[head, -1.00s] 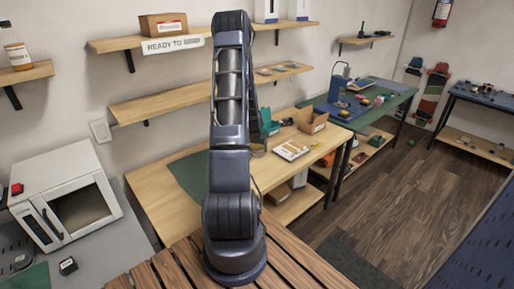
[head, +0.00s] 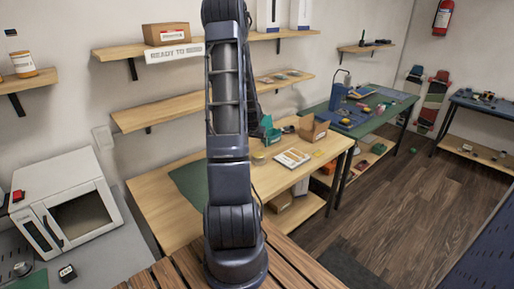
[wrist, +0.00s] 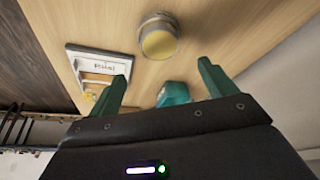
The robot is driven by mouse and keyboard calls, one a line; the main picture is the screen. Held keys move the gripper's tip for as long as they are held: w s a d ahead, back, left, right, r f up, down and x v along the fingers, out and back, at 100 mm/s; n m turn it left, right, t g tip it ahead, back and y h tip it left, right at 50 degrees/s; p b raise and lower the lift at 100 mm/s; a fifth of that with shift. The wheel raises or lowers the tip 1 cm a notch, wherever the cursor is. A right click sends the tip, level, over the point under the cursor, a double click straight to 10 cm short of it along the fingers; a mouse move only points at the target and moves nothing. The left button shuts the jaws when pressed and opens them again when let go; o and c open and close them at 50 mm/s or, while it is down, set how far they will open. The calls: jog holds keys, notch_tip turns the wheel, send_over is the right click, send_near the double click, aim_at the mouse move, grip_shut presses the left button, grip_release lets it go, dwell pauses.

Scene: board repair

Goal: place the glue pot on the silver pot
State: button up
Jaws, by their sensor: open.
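A small round pot (wrist: 160,38) with a dull yellow top and a grey metallic side stands on a wooden surface in the wrist view. A small yellowish round thing, seemingly the same pot (head: 258,158), shows on the wooden workbench (head: 165,225) in the head view. I cannot tell whether it is the glue pot or the silver pot. My gripper (wrist: 163,70) is open, with nothing between its teal fingers; the pot lies beyond the fingertips, apart from them. In the head view my arm hides the gripper. A small silver round thing (head: 22,268) sits at the far left.
A white-framed panel (wrist: 98,65) lies beside the pot; it also shows on the bench (head: 292,157). A jar with an orange label (head: 23,64) is on the left shelf.

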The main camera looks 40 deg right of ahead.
jog(key=s+a+r+n+t+y, duration=0.15)
jog(key=a+r+n, duration=0.35)
jog(key=a+r, duration=2)
jog(key=s+a+r+n+y, duration=0.1)
jog(key=s+a+r+n, duration=0.2)
jog(key=s+a, duration=0.6)
jog(key=s+a+r+n+y, duration=0.1)
jog(key=s+a+r+n, duration=0.2)
jog(key=s+a, duration=0.7)
jog(key=a+t, duration=0.1)
jog(key=a, duration=0.1)
jog(key=shift+s+a+r+n, duration=0.3)
jog(key=shift+r+n, duration=0.05)
jog(key=shift+n, duration=0.05)
